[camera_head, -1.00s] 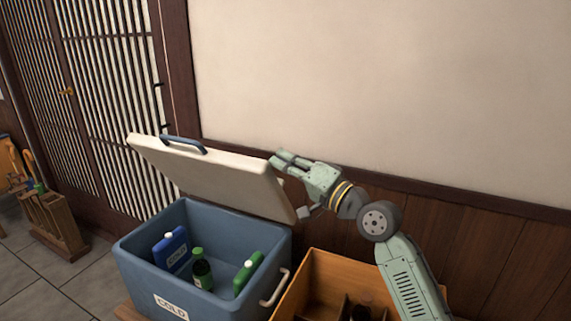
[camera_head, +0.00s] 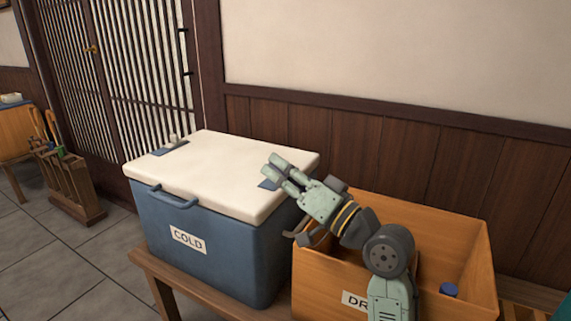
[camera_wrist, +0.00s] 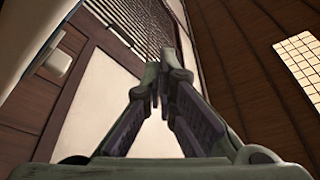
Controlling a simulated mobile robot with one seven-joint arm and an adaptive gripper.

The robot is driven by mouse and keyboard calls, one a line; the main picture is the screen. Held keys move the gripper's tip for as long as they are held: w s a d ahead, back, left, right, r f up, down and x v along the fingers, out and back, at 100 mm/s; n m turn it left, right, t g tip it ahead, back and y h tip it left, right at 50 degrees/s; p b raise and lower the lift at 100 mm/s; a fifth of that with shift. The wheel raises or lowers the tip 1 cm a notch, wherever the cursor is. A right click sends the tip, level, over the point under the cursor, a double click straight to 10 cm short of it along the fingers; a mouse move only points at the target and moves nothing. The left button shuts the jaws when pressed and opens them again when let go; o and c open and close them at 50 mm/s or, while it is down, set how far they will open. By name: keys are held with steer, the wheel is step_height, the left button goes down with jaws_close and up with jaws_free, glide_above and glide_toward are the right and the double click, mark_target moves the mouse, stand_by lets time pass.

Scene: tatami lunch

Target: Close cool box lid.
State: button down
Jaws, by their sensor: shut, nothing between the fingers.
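The cool box (camera_head: 210,242) is blue with a "COLD" label and stands on a wooden bench. Its cream lid (camera_head: 225,172) lies flat over the top, with the blue handle (camera_head: 178,198) at the front edge. The inside of the box is hidden by the lid. My gripper (camera_head: 277,170) is over the right end of the lid, its fingers shut and empty, pointing up and left. I cannot tell whether it touches the lid. In the wrist view my gripper (camera_wrist: 166,75) has its fingertips together with nothing between them.
An orange wooden crate (camera_head: 455,240) stands just right of the cool box, under my arm, with a blue-capped bottle (camera_head: 448,290) inside. The bench (camera_head: 185,290) runs below both. A wooden rack (camera_head: 75,190) stands on the floor at left. Tiled floor lies clear in front.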

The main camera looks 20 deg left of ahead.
steer(key=shift+s+f+b, duration=0.3)
steer(key=shift+f+b, duration=0.1)
steer(key=shift+f, duration=0.35)
steer(key=shift+s+f+b, duration=0.25)
steer(key=shift+f+b, duration=0.1)
steer(key=shift+f, duration=0.4)
